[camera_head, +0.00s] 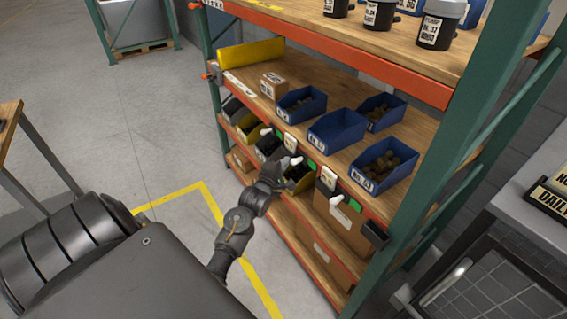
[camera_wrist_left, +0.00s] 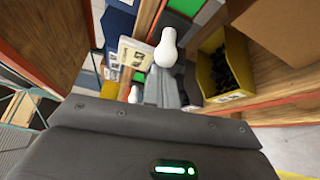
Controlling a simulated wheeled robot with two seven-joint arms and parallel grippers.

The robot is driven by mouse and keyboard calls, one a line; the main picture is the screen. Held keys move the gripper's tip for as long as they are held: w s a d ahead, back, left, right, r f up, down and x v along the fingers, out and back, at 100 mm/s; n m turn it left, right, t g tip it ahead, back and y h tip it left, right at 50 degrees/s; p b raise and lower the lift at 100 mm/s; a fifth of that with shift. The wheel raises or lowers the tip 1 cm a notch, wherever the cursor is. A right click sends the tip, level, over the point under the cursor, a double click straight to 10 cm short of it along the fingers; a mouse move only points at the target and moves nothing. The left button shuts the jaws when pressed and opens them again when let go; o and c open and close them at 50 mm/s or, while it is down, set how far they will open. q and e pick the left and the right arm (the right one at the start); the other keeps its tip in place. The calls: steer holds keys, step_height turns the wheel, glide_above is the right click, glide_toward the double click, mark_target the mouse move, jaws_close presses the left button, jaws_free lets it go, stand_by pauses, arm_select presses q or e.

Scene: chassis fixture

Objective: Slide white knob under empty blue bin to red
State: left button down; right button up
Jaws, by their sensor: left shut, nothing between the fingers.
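The empty blue bin (camera_head: 337,130) stands on the middle shelf between bins holding dark parts. Below it, on the shelf's front edge, a white knob (camera_head: 296,161) sits beside a green patch (camera_head: 312,165). No red patch shows there. My left gripper (camera_head: 277,174) is shut and empty, close to this knob on its lower left. In the left wrist view, the white knob (camera_wrist_left: 165,47) stands just beyond the grey fingertips (camera_wrist_left: 165,86), with green (camera_wrist_left: 180,28) behind it. I cannot tell whether they touch. My right gripper is not in view.
Other white knobs are at left (camera_head: 267,131) and right (camera_head: 337,200) along the orange edge. A yellow bin (camera_wrist_left: 222,68) with dark parts is close to the fingers in the wrist view. A green rack post (camera_head: 440,140) stands at right. The floor in front is clear.

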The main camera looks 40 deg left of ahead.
arm_select(q)
steer(key=shift+d, duration=0.25)
steer(key=d+p, duration=0.1)
steer(key=d, duration=0.1)
steer(key=s+d+p, duration=0.1)
steer(key=d, duration=0.1)
steer(key=shift+s+d, duration=0.15)
steer(key=shift+s, duration=0.05)
steer(key=a, duration=0.4)
steer(key=b+v, duration=0.1)
steer(key=v, duration=0.8)
steer(key=shift+s+d+f, duration=0.2)
steer(key=shift+s+f, duration=0.1)
steer(key=shift+f, duration=0.05)
